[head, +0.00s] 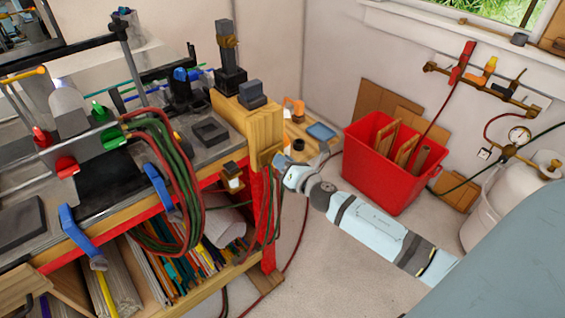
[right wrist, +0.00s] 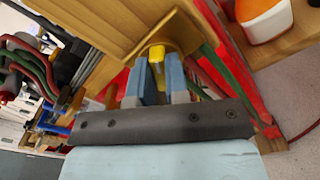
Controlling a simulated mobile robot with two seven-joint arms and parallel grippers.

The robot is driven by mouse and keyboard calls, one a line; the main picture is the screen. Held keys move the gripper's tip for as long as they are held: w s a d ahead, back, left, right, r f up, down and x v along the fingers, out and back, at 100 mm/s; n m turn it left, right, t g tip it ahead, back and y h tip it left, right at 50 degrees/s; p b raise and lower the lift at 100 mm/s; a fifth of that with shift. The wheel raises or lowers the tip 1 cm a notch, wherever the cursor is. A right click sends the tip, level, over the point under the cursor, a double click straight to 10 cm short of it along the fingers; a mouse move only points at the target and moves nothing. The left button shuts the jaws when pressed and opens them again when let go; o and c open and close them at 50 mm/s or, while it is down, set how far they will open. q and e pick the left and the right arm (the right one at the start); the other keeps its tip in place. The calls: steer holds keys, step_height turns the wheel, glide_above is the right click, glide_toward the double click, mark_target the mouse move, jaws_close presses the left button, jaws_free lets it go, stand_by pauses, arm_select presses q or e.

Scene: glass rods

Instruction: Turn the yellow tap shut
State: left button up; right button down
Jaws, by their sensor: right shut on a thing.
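The yellow tap (right wrist: 157,54) shows in the right wrist view as a small yellow handle in front of a brass-coloured plate on the wooden end of the bench. My right gripper (right wrist: 160,82) is shut on it, with one blue-grey finger on each side. In the head view my right gripper (head: 280,163) reaches in from the lower right to the bench end. The tap is hidden there by the gripper. My left gripper is not in view.
Red and green hoses (head: 172,180) hang along the workbench (head: 232,120), and some run close behind my right gripper. A red bin (head: 380,185) stands right of it. A white gas cylinder (head: 500,210) and a wall pipe with coloured valves (head: 490,85) are farther right.

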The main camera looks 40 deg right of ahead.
steer(key=m, duration=0.5)
steer(key=m+p, duration=0.1)
steer(key=m, duration=0.4)
steer(key=shift+d+f+m+p, duration=0.1)
steer(key=shift+f+m+p, duration=0.1)
steer(key=shift+m+p, duration=0.1)
steer(key=shift+m, duration=0.3)
steer(key=c, duration=1.1)
jaws_free()
steer(key=s, duration=0.4)
steer(key=s+b, duration=0.1)
steer(key=s, duration=0.4)
steer(key=s+d+b, duration=0.1)
steer(key=s, duration=0.3)
steer(key=shift+s, duration=0.4)
